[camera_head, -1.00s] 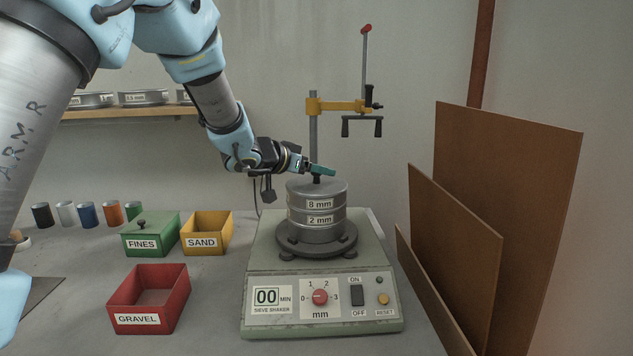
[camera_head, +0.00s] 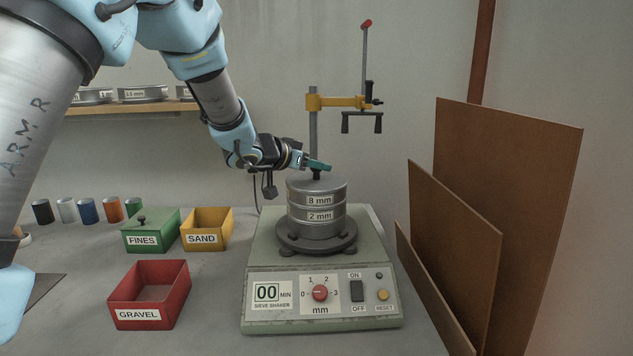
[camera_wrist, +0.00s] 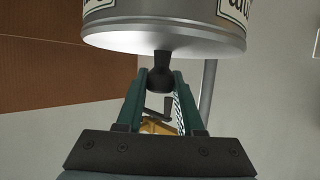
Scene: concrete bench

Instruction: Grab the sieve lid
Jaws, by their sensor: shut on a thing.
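The sieve lid (camera_head: 301,181) is the metal top of the stack of sieves (camera_head: 316,208), labelled 8 mm and 2 mm. The stack stands upright on the sieve shaker (camera_head: 262,252). My gripper (camera_head: 318,167) is at the lid's black knob. In the wrist view the green fingers (camera_wrist: 160,88) are shut on the black knob (camera_wrist: 161,68), one on each side. The lid (camera_wrist: 165,43) also shows there, upside down in the picture. It sits on the stack with no gap that I can see.
A yellow clamp arm (camera_head: 338,103) on a post stands behind the stack. Red gravel (camera_head: 150,318), yellow sand (camera_head: 206,240) and lidded green fines (camera_head: 146,240) bins stand left. Brown boards (camera_head: 460,258) lean at right. A shelf (camera_head: 130,109) holds more sieves.

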